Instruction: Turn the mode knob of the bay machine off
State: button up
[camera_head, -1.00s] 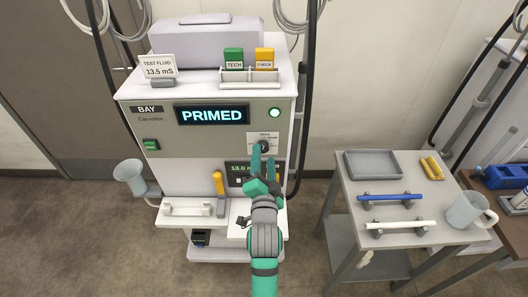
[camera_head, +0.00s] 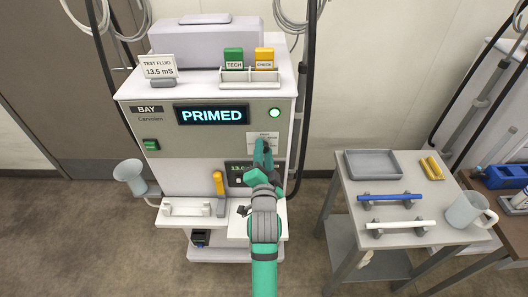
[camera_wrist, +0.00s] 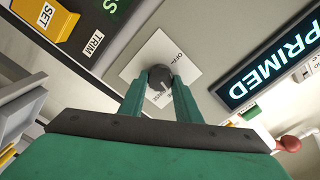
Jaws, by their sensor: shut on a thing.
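The bay machine (camera_head: 170,160) stands ahead with its display (camera_head: 211,115) reading PRIMED and a green light (camera_head: 275,113) lit. The mode knob (camera_wrist: 160,76) is a dark round knob with a pale pointer line, on a white label plate (camera_wrist: 140,62) with "OFF" and other lettering partly hidden. My gripper (camera_wrist: 160,90) is shut on the knob, one green finger on each side. In the head view my gripper (camera_head: 262,152) covers the knob at the machine's right front.
A side table (camera_head: 350,195) with a tray, blue and white bars and a mug stands right.

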jog(key=shift+a+n, duration=0.2)
jog(key=shift+n, duration=4.75)
jog(key=shift+a+n, duration=0.15)
jog(key=shift+n, duration=4.8)
jog(key=o, duration=1.1)
jog(key=shift+c, duration=0.2)
jog(key=s, duration=1)
jog(key=shift+s, duration=0.4)
